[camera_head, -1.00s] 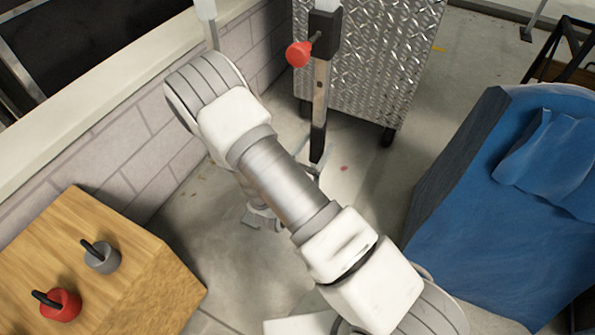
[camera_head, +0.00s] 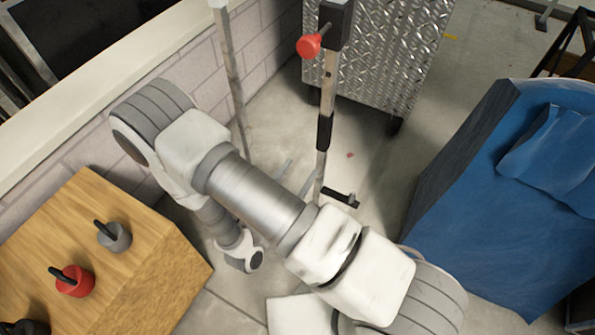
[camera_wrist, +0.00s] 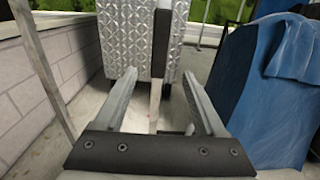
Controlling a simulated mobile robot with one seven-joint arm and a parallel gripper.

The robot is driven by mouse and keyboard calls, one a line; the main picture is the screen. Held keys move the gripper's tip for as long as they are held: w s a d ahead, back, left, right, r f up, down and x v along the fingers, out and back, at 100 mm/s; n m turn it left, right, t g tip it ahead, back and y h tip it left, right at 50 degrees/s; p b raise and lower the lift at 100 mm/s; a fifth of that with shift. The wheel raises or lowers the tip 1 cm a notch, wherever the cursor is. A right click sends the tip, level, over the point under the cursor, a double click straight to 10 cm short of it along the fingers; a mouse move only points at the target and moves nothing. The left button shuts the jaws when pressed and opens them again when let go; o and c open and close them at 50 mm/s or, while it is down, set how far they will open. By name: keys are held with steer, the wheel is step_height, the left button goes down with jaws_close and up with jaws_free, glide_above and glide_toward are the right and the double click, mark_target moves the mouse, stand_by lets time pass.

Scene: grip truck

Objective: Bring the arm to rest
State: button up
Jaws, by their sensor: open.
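My arm (camera_head: 255,200) crosses the middle of the head view, its elbow bent at the left near the grey block wall and its wrist hanging below. My gripper (camera_wrist: 157,82) shows in the wrist view with its two long grey fingers wide apart, open and holding nothing. A thin upright stand (camera_wrist: 156,100) appears between the fingers in that view, seemingly beyond them; I cannot tell the exact gap. In the head view the gripper is mostly hidden behind my arm.
The stand (camera_head: 328,95) carries a red knob (camera_head: 309,46). A diamond-plate metal box (camera_head: 385,60) stands behind it. A blue-draped block (camera_head: 500,220) is at right. A wooden box (camera_head: 130,270) with red and grey weights is at lower left. A block wall (camera_head: 255,50) runs along the left.

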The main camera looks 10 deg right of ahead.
steer(key=shift+r, duration=0.1)
steer(key=s+d+r+m+g+y, duration=0.1)
steer(key=s+d+r+m+g, duration=0.45)
steer(key=r+m+g, duration=0.45)
steer(key=s+d+r+m+g+y, duration=0.2)
steer(key=s+d+r+m+g, duration=0.4)
steer(key=r+m, duration=0.45)
steer(key=s+a+r+m+t+y+p, duration=0.1)
steer(key=r+m+t+y+p, duration=0.2)
steer(key=r+p, duration=0.6)
steer(key=a+r+m+t+y+p, duration=0.2)
steer(key=r+m+t+y+p, duration=0.2)
steer(key=r+p, duration=0.6)
step_height(320, 180, up, 9)
steer(key=shift+s+a+f+m+y, duration=0.2)
steer(key=shift+s+m+y, duration=0.15)
steer(key=shift+m, duration=0.3)
